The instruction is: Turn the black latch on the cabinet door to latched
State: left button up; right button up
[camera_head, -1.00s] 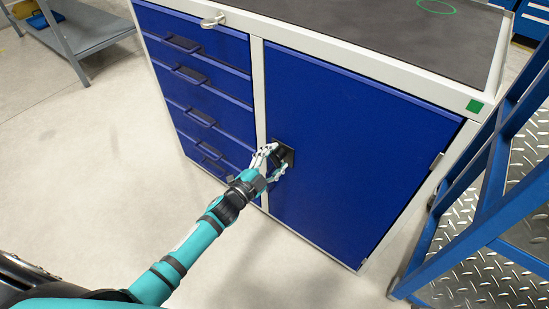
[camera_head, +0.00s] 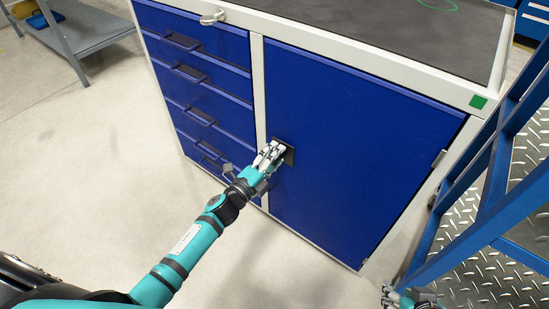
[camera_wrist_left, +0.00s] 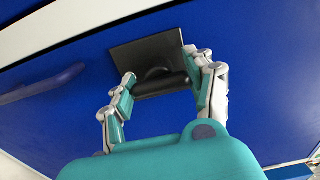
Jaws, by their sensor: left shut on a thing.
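The black latch (camera_wrist_left: 160,86) sits on a square black plate (camera_head: 288,154) at the left edge of the blue cabinet door (camera_head: 345,150). My left gripper (camera_head: 272,154) is at the plate. In the left wrist view, its two fingers (camera_wrist_left: 158,68) are shut on the latch from both sides. In the head view, the fingers hide most of the latch, so its angle is hard to read there. My right gripper (camera_head: 410,298) shows at the bottom edge, well away from the door; its jaws are unclear.
Blue drawers (camera_head: 200,90) with protruding handles stand left of the door. A grey latch or handle (camera_head: 213,18) sticks out at the cabinet's top edge. A blue frame with metal tread steps (camera_head: 485,270) stands close at the right. The floor in front is clear.

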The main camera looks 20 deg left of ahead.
dwell(0.4)
pick_arm(q)
jog(key=o, duration=1.2)
jog(key=v, duration=1.2)
